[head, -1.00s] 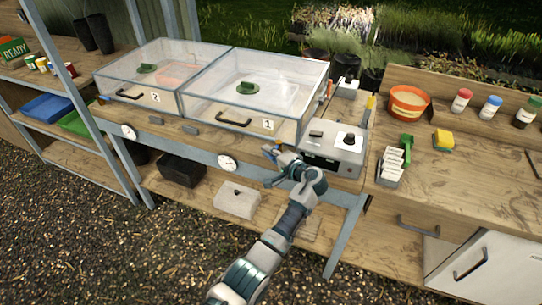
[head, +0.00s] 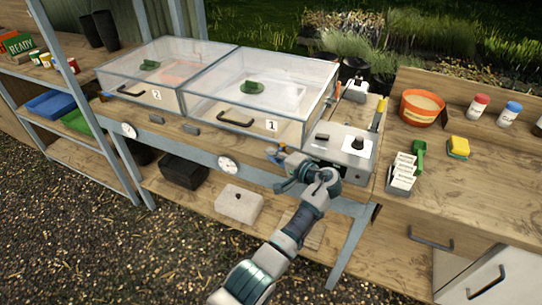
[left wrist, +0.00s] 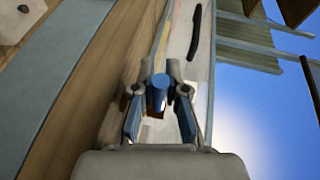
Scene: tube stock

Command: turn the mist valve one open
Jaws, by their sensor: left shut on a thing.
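A blue valve handle (left wrist: 160,82) shows in the left wrist view, between the fingers of my left gripper (left wrist: 160,92). In the head view my left gripper (head: 278,155) is at the bench's front edge, below the lid marked 1 and left of the grey control box. It is shut on the blue handle. The gripper and wrist hide most of the valve in the head view, so its exact angle cannot be told. My right gripper is in neither view.
Clear propagator 1 (head: 300,72) and propagator 2 (head: 122,76) stand above. The grey control box (head: 338,172) is close right of my gripper. A round gauge (head: 228,165) is on the front rail. A pale block (head: 240,203) lies on the shelf below.

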